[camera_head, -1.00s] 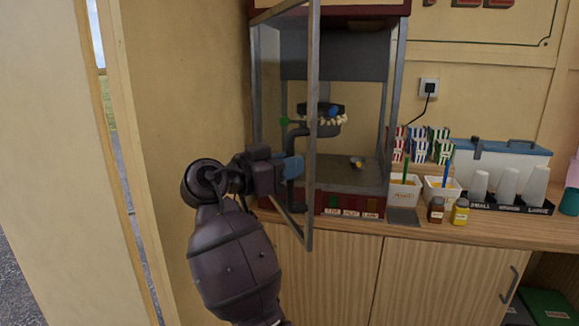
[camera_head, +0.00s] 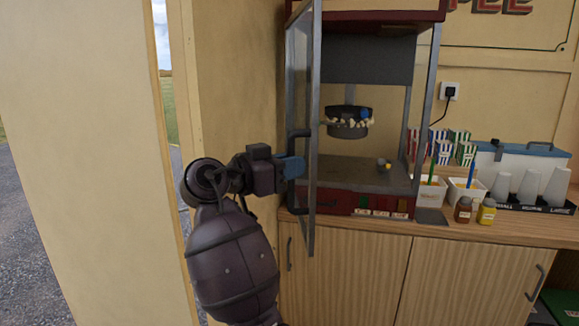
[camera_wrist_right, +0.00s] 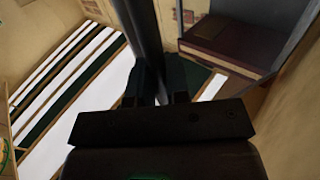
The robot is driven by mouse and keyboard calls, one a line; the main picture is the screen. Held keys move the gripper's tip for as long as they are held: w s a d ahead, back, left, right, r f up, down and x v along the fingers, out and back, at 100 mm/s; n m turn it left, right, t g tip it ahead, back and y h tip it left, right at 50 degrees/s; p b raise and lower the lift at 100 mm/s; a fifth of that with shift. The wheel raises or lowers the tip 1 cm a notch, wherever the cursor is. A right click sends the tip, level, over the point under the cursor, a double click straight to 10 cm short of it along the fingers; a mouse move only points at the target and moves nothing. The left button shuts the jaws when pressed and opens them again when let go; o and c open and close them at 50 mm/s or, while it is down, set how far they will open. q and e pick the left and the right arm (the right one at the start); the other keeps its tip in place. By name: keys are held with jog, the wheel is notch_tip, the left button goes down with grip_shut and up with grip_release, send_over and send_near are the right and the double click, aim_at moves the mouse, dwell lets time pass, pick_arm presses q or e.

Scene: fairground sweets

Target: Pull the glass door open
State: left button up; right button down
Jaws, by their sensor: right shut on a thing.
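The glass door (camera_head: 312,225) of the popcorn machine (camera_head: 330,200) stands open, swung out from the machine's left side. It appears nearly edge-on in the head view. My right gripper (camera_head: 292,167) is shut on the door's dark upright handle (camera_head: 298,140), at its lower part. In the right wrist view, the dark bar of the handle (camera_wrist_right: 142,35) runs down between the fingertips (camera_wrist_right: 155,85). Inside the machine hangs a kettle (camera_head: 348,125) with popcorn at its rim. A small scoop (camera_head: 384,165) lies on the machine's floor. My left gripper is out of view.
The machine stands on a wooden counter (camera_head: 400,227). To its right are white tubs (camera_head: 430,193), two sauce bottles (camera_head: 463,209), striped boxes (camera_head: 463,150) and cups (camera_head: 500,187). A wall edge (camera_head: 180,200) stands close left of my right arm.

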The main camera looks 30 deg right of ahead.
jog(key=shift+w+a+r, duration=0.15)
jog(key=shift+w+a, duration=0.15)
jog(key=shift+a, duration=0.1)
jog(key=c, duration=1.5)
grip_release()
jog(key=o, duration=0.4)
jog(key=shift+w+d, duration=0.1)
jog(key=shift+w, duration=0.05)
jog(key=shift+f, duration=0.2)
